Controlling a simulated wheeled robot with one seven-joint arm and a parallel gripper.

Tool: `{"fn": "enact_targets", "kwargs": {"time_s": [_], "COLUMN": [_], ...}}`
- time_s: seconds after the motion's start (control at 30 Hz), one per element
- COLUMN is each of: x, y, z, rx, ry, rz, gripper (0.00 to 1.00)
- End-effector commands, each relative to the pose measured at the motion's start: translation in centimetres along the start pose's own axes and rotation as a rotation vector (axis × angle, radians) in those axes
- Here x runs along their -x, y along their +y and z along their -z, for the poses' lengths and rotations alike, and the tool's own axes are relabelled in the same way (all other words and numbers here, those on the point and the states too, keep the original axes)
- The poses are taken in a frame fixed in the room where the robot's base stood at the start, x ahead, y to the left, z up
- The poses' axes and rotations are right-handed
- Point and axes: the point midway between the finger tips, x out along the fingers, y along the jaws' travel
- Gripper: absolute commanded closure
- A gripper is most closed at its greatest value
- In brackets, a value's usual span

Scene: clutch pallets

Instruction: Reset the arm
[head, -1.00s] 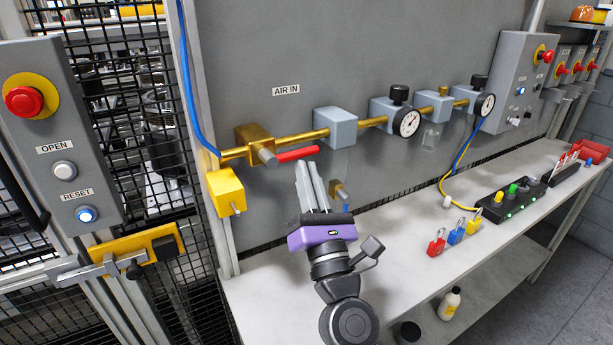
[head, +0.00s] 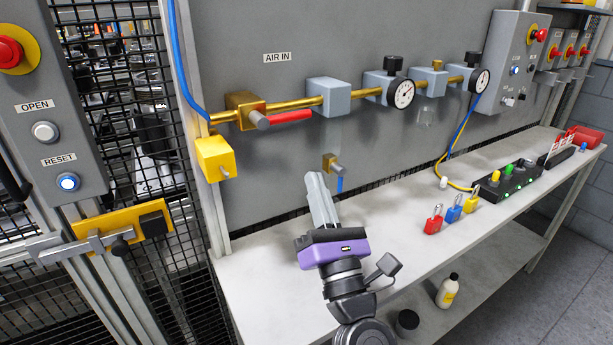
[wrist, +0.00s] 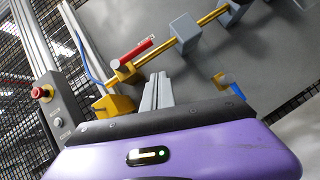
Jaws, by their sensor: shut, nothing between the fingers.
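My gripper (head: 317,187), with a purple body and grey fingers, is shut and empty above the shelf in the middle of the head view. Its fingers point up toward the grey panel and touch nothing. In the wrist view the shut fingers (wrist: 158,88) stand in the middle. The red valve handle (head: 290,117) lies along the brass pipe, up and left of my fingertips. It also shows in the wrist view (wrist: 137,50).
The shelf (head: 262,290) holds red, blue and yellow padlocks (head: 454,209) and a black button block (head: 508,183) to the right. A fence post (head: 203,180) and a control box (head: 48,120) stand at left. A bottle (head: 447,291) sits below the shelf.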

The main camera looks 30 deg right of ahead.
Motion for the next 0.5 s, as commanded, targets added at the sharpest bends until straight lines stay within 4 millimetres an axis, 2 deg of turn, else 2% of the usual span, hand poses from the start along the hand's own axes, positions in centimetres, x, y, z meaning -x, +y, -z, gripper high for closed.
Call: {"fn": "enact_targets", "kwargs": {"time_s": [0.03, 0.2, 0.5], "x": [1.3, 3.6, 4.5], "y": [-0.4, -0.8, -0.9], "z": [0.5, 0.2, -0.1], "rx": [0.000, 0.000, -0.001], "ry": [0.002, 0.002, 0.001], "rz": [0.000, -0.001, -0.001], "gripper": [1.00, 1.00, 1.00]}}
